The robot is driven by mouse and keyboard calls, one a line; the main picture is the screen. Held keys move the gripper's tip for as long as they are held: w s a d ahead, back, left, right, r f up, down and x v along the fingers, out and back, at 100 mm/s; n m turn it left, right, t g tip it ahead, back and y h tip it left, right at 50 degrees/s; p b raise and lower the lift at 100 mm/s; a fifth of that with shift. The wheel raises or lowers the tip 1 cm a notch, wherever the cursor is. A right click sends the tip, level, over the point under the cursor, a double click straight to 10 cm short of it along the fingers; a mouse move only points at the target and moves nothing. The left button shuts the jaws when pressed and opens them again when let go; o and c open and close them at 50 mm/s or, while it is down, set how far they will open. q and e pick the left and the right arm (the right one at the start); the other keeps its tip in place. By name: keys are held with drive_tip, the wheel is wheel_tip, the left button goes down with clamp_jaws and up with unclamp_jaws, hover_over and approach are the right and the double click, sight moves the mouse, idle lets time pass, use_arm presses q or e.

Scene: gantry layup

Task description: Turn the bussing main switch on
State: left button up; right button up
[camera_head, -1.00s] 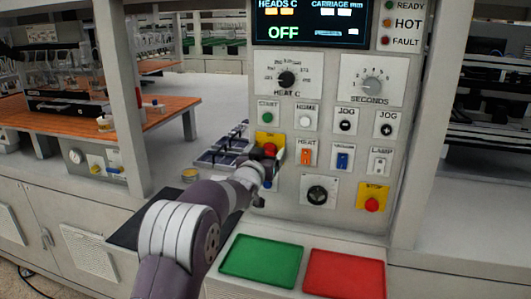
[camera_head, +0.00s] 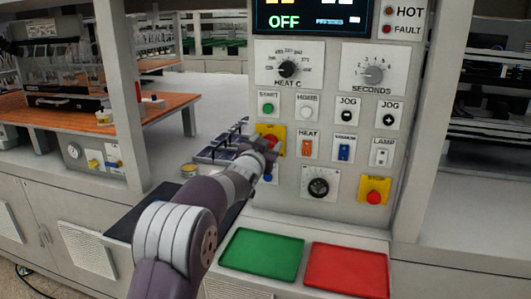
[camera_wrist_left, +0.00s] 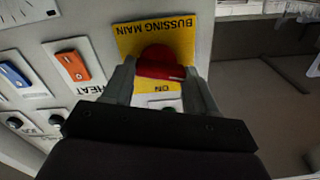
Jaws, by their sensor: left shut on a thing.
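The bussing main switch is a red knob (camera_wrist_left: 160,62) on a yellow plate (camera_wrist_left: 190,32) lettered BUSSING MAIN and ON, upside down in the left wrist view. In the head view its yellow plate (camera_head: 264,130) is on the left of the grey control panel, partly hidden by my gripper. My left gripper (camera_wrist_left: 160,80) has a finger on each side of the red knob and is shut on it. In the head view this gripper (camera_head: 267,148) is against the panel at the switch. The knob's exact angle is hard to tell. My right gripper is out of view.
An orange heat rocker (camera_head: 307,146) and a blue vacuum rocker (camera_head: 344,149) are right of the switch. The display (camera_head: 311,18) reads OFF. A red stop button (camera_head: 373,197) is lower right. Green (camera_head: 262,254) and red (camera_head: 346,270) trays lie below the panel.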

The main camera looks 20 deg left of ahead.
use_arm(q)
drive_tip(key=shift+d+f+m+b, duration=0.15)
drive_tip(key=shift+m+b, duration=1.85)
drive_tip(key=shift+m, duration=1.6)
drive_tip(key=shift+d+r+m+b, duration=0.1)
drive_tip(key=shift+m+b, duration=1.85)
drive_tip(key=shift+m, duration=1.65)
drive_tip(key=o, duration=1.1)
drive_tip(key=shift+c, duration=0.2)
drive_tip(key=s+b, duration=0.4)
drive_tip(key=s, duration=0.8)
drive_tip(key=shift+s+a+b, duration=0.2)
drive_tip(key=shift+s+b, duration=0.1)
drive_tip(key=shift+s, duration=0.05)
